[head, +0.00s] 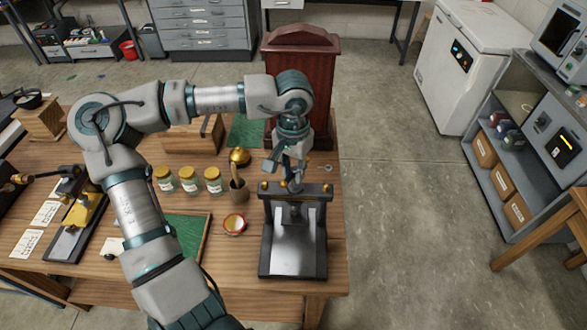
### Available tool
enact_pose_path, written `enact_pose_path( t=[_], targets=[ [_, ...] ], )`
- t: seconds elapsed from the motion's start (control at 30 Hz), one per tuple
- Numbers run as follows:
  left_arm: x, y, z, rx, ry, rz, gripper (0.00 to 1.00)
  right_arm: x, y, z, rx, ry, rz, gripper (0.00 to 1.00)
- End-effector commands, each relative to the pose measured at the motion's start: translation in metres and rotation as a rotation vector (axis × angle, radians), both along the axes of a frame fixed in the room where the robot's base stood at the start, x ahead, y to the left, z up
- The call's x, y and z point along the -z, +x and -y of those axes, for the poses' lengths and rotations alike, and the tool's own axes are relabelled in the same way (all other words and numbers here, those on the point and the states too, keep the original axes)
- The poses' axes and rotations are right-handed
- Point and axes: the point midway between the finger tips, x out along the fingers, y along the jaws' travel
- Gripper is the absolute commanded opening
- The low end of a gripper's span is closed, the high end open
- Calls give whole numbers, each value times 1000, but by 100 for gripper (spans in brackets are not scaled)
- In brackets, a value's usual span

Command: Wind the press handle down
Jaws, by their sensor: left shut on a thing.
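The press (293,262) stands at the right end of the wooden table, with a dark frame, a pale bed and small brass knobs on its top beam. My left arm reaches across the table from the lower left. My left gripper (291,180) points down just above and behind the press's top beam. It is shut on the press handle, which is mostly hidden by the fingers; a small piece (327,168) sticks out to the right. My right gripper is not in view.
Several jars (189,180), a mortar-like cup (238,190), a brass bell (239,156) and a red-rimmed bowl (234,223) stand left of the press. A tall dark red wooden case (300,65) stands behind it. The floor (400,220) to the right is clear.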

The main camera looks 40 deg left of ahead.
Motion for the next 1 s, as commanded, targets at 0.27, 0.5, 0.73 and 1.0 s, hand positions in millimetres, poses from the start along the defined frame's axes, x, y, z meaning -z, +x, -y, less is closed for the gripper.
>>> enact_pose_path(
  t=[0.27,0.5,0.73,1.0],
  targets=[
    [-2,2,-4,258,3,10,0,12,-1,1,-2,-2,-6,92],
    [-3,2,-6,477,2,8,0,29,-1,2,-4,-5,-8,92],
    [-3,2,-7,647,2,7,0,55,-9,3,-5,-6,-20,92],
    [-2,3,-9,766,3,6,0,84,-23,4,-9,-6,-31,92]
  ],
)
